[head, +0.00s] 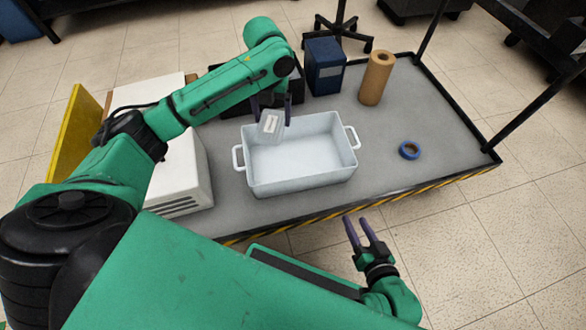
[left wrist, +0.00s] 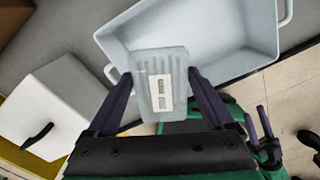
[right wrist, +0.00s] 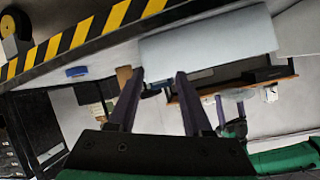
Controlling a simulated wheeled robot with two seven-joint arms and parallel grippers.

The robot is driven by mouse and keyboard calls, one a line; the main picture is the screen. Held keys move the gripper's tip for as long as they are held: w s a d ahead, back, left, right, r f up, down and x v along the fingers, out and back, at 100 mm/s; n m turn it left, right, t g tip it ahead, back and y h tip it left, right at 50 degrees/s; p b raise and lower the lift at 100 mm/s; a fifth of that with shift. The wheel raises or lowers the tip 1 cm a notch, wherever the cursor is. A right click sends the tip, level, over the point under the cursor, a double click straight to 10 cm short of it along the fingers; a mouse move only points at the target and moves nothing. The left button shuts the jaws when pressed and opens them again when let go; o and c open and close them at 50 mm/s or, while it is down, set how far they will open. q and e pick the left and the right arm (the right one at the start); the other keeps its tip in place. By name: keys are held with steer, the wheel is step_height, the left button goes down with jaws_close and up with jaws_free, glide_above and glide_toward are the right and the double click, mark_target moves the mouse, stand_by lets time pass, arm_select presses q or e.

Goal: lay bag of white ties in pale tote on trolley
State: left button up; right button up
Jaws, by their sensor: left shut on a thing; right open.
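The bag of white ties (head: 270,124) is a small pale, clear packet with a white label. My left gripper (head: 271,112) is shut on it, over the back left part of the pale tote (head: 304,182). In the left wrist view the bag (left wrist: 161,84) sits between the two fingers, label showing, with the tote (left wrist: 255,62) beyond it. The tote is open, two-handled and looks empty, standing on the grey trolley (head: 385,190). My right gripper (head: 358,232) is open and empty, in front of the trolley's striped edge. The right wrist view shows its fingers (right wrist: 160,80) apart.
A white box-shaped unit (head: 182,175) stands left of the tote. A dark blue box (head: 324,66) and a brown paper roll (head: 375,78) stand behind it. A blue tape roll (head: 409,150) lies to the right, with clear deck around it.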

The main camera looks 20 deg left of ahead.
arm_select(q)
steer(key=b, duration=0.5)
glide_toward(277, 162)
steer(key=shift+f+b, duration=0.65)
steer(key=shift+b, duration=0.15)
arm_select(e)
step_height(277, 162, down, 6)
steer(key=w+t, duration=0.2)
arm_select(q)
step_height(277, 162, down, 3)
steer(key=shift+r+b, duration=0.2)
steer(key=shift+b, duration=0.25)
step_height(277, 162, down, 3)
steer(key=shift+r+b, duration=0.2)
steer(key=shift+b, duration=0.45)
arm_select(e)
steer(key=w+r+t, duration=0.3)
steer(key=r, duration=0.7)
steer(key=w+d+r+t+y, duration=0.1)
steer(key=w+r+t, duration=0.2)
steer(key=r, duration=0.7)
steer(key=w+d+r+n+t+y, duration=0.1)
steer(key=w+r+t, duration=0.3)
steer(key=r, duration=0.6)
steer(key=shift+w+d, duration=0.25)
steer(key=shift+w, duration=0.05)
arm_select(q)
steer(key=o, duration=1.1)
steer(key=shift+f, duration=0.1)
